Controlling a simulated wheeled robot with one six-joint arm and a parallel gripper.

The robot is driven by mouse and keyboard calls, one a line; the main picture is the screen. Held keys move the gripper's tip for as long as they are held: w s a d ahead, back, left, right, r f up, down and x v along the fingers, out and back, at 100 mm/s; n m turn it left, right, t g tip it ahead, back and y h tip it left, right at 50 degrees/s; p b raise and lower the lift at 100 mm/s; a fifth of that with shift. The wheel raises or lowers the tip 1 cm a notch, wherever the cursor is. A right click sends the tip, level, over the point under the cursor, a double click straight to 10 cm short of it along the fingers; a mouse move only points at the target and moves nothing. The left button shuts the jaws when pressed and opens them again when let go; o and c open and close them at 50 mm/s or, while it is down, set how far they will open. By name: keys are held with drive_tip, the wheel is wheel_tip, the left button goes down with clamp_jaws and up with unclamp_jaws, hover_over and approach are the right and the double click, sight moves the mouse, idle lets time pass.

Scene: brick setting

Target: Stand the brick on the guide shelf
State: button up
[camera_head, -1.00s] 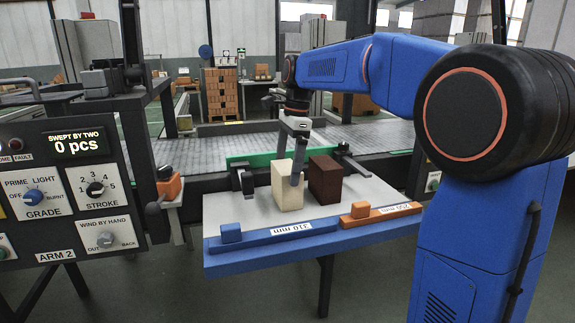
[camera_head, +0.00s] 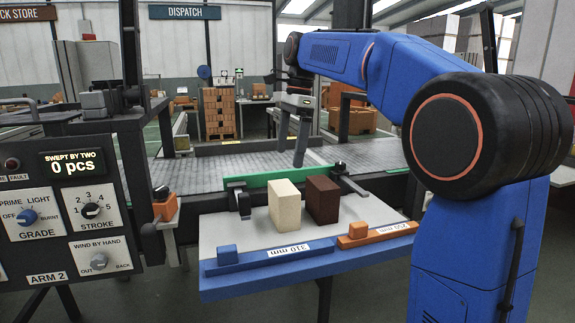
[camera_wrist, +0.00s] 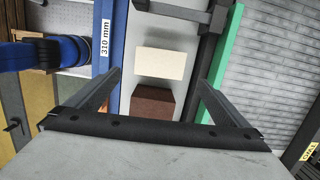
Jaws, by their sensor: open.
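A cream brick (camera_head: 285,206) stands upright on the grey-topped shelf (camera_head: 222,236), left of a dark brown brick (camera_head: 322,200) that also stands upright. A narrow gap separates them. In the wrist view the cream brick (camera_wrist: 161,63) and the brown brick (camera_wrist: 152,102) lie below and between my spread fingers. My gripper (camera_head: 291,150) is open and empty, raised above and behind the cream brick; its fingers (camera_wrist: 159,78) touch neither brick. The shelf's front carries a blue 310 mm guide strip (camera_head: 275,251) and an orange 250 mm strip (camera_head: 378,233).
A green bar (camera_head: 262,178) with black brackets runs along the shelf's back edge, before a grey conveyor (camera_head: 225,164). A control panel (camera_head: 70,210) reading "0 pcs" stands at left.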

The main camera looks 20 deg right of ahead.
drive_tip(key=shift+d+r, duration=0.1)
drive_tip(key=shift+r, duration=0.6)
drive_tip(key=shift+s, duration=0.1)
drive_tip(key=s+d+f+n+t+h, duration=0.1)
drive_tip(key=s+d+f+n+t, duration=0.1)
drive_tip(key=s+f+n, duration=0.7)
drive_tip(key=s+d+f+n+t, duration=0.2)
drive_tip(key=s+f+n, duration=0.6)
drive_tip(key=s+f, duration=1.1)
drive_tip(key=s+d, duration=0.1)
drive_tip(key=s, duration=0.4)
drive_tip(key=shift+s+n+t+h, duration=0.15)
drive_tip(key=shift+n+t+h, duration=0.25)
